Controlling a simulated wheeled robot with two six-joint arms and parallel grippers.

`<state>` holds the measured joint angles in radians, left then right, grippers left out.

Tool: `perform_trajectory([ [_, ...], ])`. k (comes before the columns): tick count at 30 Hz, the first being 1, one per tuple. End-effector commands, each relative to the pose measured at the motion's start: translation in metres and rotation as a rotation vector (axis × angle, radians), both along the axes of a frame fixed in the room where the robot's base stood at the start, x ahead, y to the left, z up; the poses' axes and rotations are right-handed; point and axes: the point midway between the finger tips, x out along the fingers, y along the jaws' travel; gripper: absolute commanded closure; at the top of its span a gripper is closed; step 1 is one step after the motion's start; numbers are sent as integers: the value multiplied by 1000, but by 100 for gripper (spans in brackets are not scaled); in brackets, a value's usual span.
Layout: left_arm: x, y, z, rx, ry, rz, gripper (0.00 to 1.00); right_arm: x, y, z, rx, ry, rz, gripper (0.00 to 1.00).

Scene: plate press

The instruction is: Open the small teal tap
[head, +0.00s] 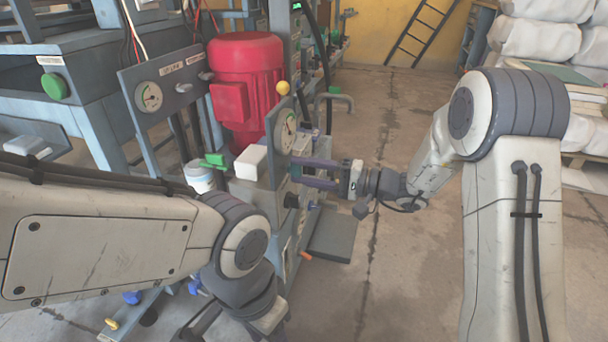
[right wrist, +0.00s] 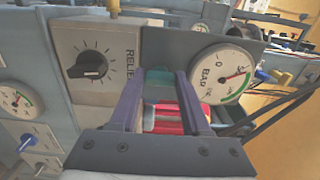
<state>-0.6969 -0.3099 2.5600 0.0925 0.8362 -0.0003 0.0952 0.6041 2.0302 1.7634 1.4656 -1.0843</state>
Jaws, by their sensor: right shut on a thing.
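The small teal tap shows in the right wrist view (right wrist: 158,88) as a teal patch between my fingertips, below a grey panel. In the head view I cannot make it out clearly behind the fingers. My right gripper (head: 300,171) reaches the press from the right, its two purple fingers pointing left at the machine's side. In the right wrist view the gripper (right wrist: 161,80) has its fingers on either side of the teal piece, shut on it. The tap's base and angle are mostly hidden.
A gauge (head: 286,133) stands just above the right fingers; it also shows in the right wrist view (right wrist: 222,76). A relief knob (right wrist: 88,66) is left of the fingers. A red motor (head: 245,85) and green handle (head: 214,160) are nearby.

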Motion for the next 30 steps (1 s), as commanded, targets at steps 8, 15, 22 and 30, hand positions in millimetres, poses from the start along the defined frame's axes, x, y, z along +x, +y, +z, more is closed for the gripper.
perform_trajectory([
  [8, 0, 0, 0, 0, 0, 0, 50, 0, -1, -1, -6, -4, -1, 100],
  [15, 0, 0, 0, 0, 0, 0, 50, 0, 0, -1, -4, -4, 0, 22],
  [22, 0, 0, 0, 0, 0, 0, 50, 0, 0, -1, -3, -4, 0, 22],
  [30, 0, 0, 15, 0, 0, 0, 50, -7, -26, 3, -2, -1, -5, 22],
])
